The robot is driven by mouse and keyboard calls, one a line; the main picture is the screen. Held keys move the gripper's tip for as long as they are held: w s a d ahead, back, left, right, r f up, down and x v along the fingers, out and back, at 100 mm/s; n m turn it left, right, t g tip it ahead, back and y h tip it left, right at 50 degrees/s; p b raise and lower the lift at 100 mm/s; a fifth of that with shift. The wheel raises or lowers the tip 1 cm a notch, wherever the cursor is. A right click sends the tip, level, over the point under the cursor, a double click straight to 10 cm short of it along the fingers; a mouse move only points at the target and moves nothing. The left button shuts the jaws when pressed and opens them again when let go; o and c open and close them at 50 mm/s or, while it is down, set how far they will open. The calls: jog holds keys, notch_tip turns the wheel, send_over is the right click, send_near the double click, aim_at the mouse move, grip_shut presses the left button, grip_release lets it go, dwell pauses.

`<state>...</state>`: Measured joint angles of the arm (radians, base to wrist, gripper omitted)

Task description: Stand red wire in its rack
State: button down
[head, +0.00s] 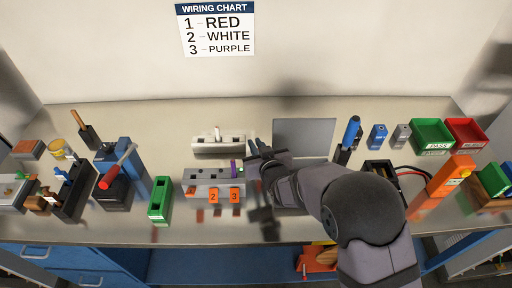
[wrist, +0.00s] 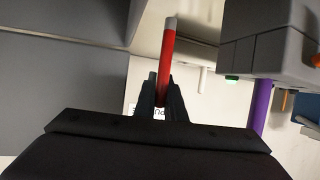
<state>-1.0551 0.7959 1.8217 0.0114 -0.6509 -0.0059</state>
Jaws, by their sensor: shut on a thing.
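The red wire (wrist: 166,62) is a straight red stick with a pale tip, seen in the wrist view. My gripper (wrist: 162,88) is shut on it, and the wire extends out past the fingertips. In the head view my gripper (head: 256,156) is just right of the grey numbered block (head: 205,175), and the red wire cannot be made out there. The purple wire (head: 233,167) stands at the right end of that block; it also shows in the wrist view (wrist: 262,102). A pale rack (head: 205,148) behind the block has a white upright piece (head: 217,133) in it.
A wall chart (head: 216,30) lists 1 red, 2 white, 3 purple. A grey plate (head: 318,132) lies behind my arm. A green holder (head: 161,200) stands left of the block. Tool holders crowd the left; bins (head: 432,137) stand at the right.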

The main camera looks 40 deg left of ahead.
jog(key=shift+f, duration=0.85)
jog(key=shift+f, duration=0.2)
jog(key=c, duration=1.8)
grip_release()
jog(key=shift+r, duration=0.1)
jog(key=shift+r, duration=0.15)
jog(key=b+v, duration=0.2)
jog(key=v, duration=1)
jog(key=shift+c, duration=1.2)
